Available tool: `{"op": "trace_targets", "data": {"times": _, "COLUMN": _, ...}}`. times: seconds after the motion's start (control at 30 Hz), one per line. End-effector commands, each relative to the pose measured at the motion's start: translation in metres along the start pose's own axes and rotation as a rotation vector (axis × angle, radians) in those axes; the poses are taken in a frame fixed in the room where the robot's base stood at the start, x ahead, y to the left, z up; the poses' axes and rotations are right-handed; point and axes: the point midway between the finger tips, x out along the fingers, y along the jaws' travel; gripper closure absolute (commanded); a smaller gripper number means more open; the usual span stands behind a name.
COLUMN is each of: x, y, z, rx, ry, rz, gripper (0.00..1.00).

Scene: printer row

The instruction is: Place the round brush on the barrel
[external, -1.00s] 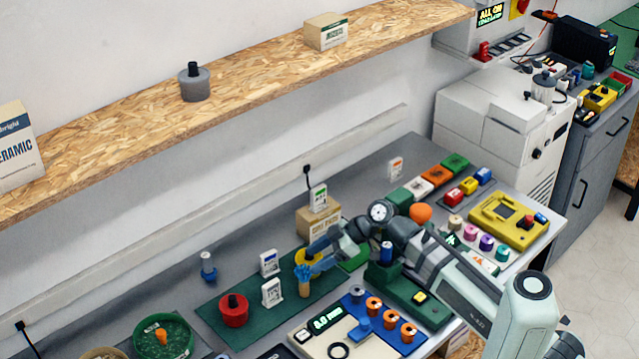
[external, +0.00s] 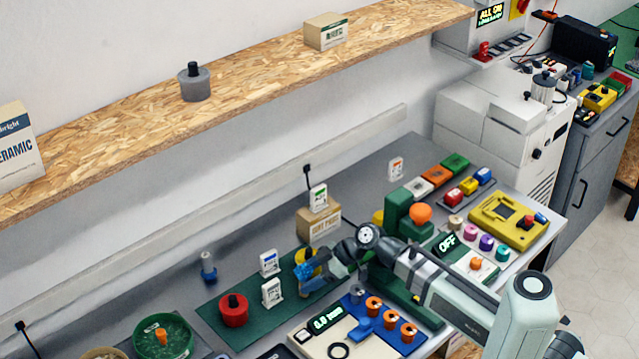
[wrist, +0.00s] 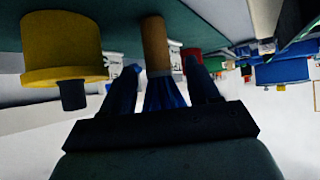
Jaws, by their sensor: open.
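The round brush (wrist: 155,45) has a wooden handle and blue bristles. In the wrist view it lies between my two open fingers, with a gap on each side at the bristles. My gripper also shows in the wrist view (wrist: 161,68). I cannot tell which thing is the barrel. A yellow round piece with a dark knob (wrist: 62,45) and a red one (external: 234,310) stand on the mat.
White cards (external: 271,292) stand close left of the brush. A cardboard box (external: 318,225) is behind my gripper. A green stand (external: 398,215) and a pale tray with orange-topped spools (external: 391,320) are to the right.

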Motion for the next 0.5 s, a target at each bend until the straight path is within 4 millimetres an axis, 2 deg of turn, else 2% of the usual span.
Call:
{"op": "trace_targets", "data": {"times": 0.1, "x": 0.0136, "y": 0.0009, "z": -0.0002, "rx": 0.000, "ry": 0.000, "rz": 0.000, "gripper": 0.39}}
{"op": "trace_targets", "data": {"times": 0.37, "x": 0.0158, "y": 0.0001, "z": -0.0001, "rx": 0.000, "ry": 0.000, "rz": 0.001, "gripper": 0.39}}
{"op": "trace_targets", "data": {"times": 0.5, "x": 0.0157, "y": 0.0002, "z": 0.0000, "rx": 0.000, "ry": 0.000, "rz": 0.001, "gripper": 0.53}}
